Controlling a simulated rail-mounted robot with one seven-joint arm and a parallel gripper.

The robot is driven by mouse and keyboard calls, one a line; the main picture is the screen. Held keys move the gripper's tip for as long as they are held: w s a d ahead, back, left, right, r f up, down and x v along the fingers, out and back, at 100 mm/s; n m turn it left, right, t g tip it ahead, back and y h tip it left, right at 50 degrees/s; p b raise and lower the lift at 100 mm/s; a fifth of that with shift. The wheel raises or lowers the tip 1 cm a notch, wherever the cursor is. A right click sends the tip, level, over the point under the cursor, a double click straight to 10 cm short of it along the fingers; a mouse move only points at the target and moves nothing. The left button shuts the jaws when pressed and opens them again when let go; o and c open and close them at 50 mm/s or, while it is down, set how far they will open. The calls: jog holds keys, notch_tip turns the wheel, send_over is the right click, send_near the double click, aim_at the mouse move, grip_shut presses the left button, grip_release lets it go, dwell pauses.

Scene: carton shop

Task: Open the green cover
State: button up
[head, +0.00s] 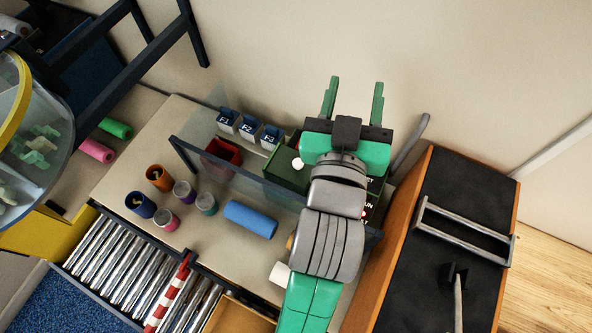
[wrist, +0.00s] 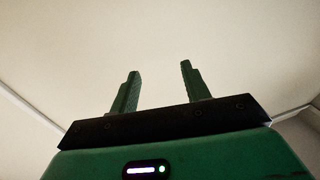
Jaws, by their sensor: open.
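A dark green box-like cover (head: 285,172) stands at the back of the bench, with a white round knob (head: 298,163) on it. It looks closed, though my arm hides its right side. My gripper (head: 355,88) is open and empty, up and to the right of the cover in the head view, with its fingers pointing away toward the wall. In the wrist view my gripper (wrist: 159,70) shows both fingers apart with only bare wall and ceiling beyond; the cover is not in that view.
A clear panel with a dark frame (head: 240,185) stands in front of the cover. A red bin (head: 222,156) is left of it. A black-topped orange cabinet (head: 440,215) stands at right.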

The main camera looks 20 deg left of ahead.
jog(key=s+a+f+g+b, duration=0.1)
jog(key=a+f+g, duration=0.1)
jog(key=f, duration=0.9)
jog(key=s+a+f+g, duration=0.1)
jog(key=a+f+g, duration=0.1)
jog(key=f, duration=0.8)
jog(key=g+y, duration=0.1)
jog(key=g, duration=0.1)
send_near(298, 166)
jog(key=shift+n, duration=0.4)
jog(key=x, duration=0.8)
jog(key=shift+w+a+f, duration=0.1)
jog(key=shift+w, duration=0.15)
jog(key=shift+c, duration=0.2)
